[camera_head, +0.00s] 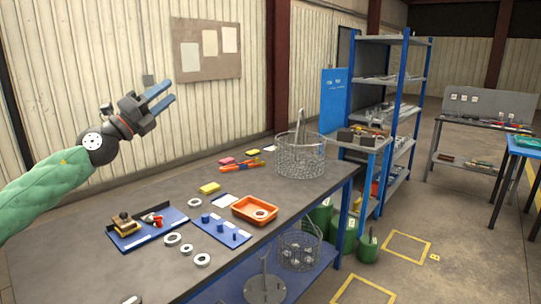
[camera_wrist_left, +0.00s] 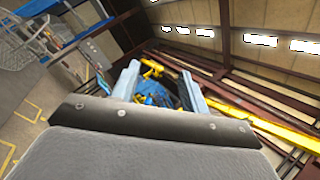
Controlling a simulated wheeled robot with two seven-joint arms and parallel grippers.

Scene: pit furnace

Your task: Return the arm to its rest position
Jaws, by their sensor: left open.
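My left gripper (camera_head: 159,98) is raised above the far left part of the workbench (camera_head: 90,275), in front of the corrugated wall. Its two blue fingers are apart and nothing is between them. In the left wrist view the open fingers (camera_wrist_left: 160,88) point toward the roof beams and a yellow overhead beam. The green-sleeved left arm (camera_head: 45,190) comes in from the left edge. My right gripper does not show in either view.
On the bench are an orange tray (camera_head: 236,207), a blue pegged plate (camera_head: 208,233), several pale rings, a blue board with small parts (camera_head: 122,241) and a wire basket (camera_head: 300,172). A blue shelf rack (camera_head: 402,85) stands beyond. The air around the gripper is clear.

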